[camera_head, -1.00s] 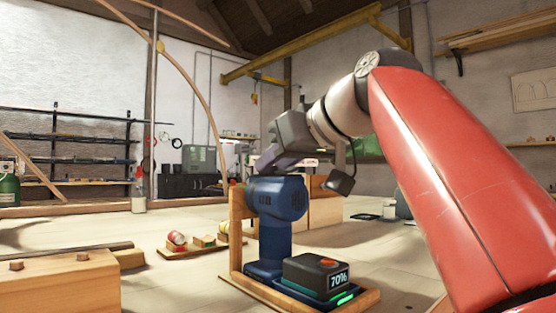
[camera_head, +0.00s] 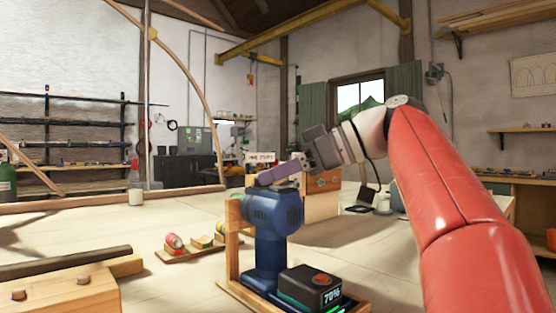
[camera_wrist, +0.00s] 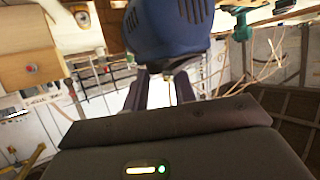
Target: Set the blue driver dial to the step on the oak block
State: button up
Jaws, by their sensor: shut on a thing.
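The blue driver (camera_head: 273,213) stands upright in a wooden cradle (camera_head: 232,252), its dark battery (camera_head: 311,287) showing 70%. My gripper (camera_head: 282,174) reaches in from the right at the driver's upper far side, its grey fingers close above the blue head. In the wrist view the driver (camera_wrist: 165,25) fills the top middle, and my two fingers (camera_wrist: 163,88) come up at its near end. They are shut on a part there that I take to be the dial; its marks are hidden. A wooden block (camera_head: 322,200), likely the oak block, stands behind; its step mark is unreadable.
A small lettered card (camera_head: 260,157) shows behind the driver, too small to read surely. A low tray (camera_head: 190,252) with small coloured items lies left of the driver. A timber piece with pegs (camera_head: 60,295) fills the front left. The bench between is mostly clear.

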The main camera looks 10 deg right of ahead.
jog(key=shift+w+n+g, duration=0.1)
jog(key=shift+n+g, duration=0.3)
jog(key=shift+g, duration=0.1)
jog(key=o, duration=1)
jog(key=p+v, duration=0.2)
jog(key=v, duration=0.6)
jog(key=shift+f, duration=0.1)
